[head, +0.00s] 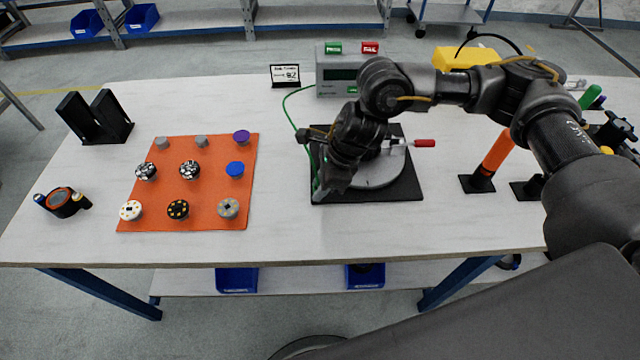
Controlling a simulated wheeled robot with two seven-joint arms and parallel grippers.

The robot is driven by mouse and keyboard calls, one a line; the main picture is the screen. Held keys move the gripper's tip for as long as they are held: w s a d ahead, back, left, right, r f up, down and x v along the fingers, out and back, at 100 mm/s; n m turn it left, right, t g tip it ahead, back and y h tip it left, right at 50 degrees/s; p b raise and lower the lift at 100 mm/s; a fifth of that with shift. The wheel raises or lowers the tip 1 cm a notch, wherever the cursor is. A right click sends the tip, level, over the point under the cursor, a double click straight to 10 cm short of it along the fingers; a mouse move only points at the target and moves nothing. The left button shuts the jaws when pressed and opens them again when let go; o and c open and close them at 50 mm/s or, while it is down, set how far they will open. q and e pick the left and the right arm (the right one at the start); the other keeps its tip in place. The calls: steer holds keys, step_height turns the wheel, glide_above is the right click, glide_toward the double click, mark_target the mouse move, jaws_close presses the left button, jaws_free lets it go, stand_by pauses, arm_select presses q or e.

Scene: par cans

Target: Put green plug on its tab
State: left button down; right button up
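My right gripper (328,188) points down over the left side of a round grey par can (385,174), which lies on a black square mat (410,187). A green cable runs from the meter box to this gripper. A green piece, the green plug (317,186), shows at the left side of its fingertips, and the gripper appears shut on it. The tab under the fingertips is hidden by the gripper. A red plug (424,143) sticks out at the can's upper right. My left gripper is not in view.
The meter box (340,72) stands behind the mat, beside a small sign (285,75). An orange mat (210,210) with several round parts lies at left. A black stand (95,118) and a roll-like tool (62,201) are further left. An orange post (494,153) stands at right.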

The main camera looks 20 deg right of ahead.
steer(key=o, duration=0.5)
steer(key=shift+o, duration=0.2)
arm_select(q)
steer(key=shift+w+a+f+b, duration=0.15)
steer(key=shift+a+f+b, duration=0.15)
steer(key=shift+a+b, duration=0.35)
arm_select(e)
steer(key=v, duration=1)
steer(key=shift+d+r, duration=0.2)
steer(key=shift+r, duration=0.15)
steer(key=shift+s, duration=0.1)
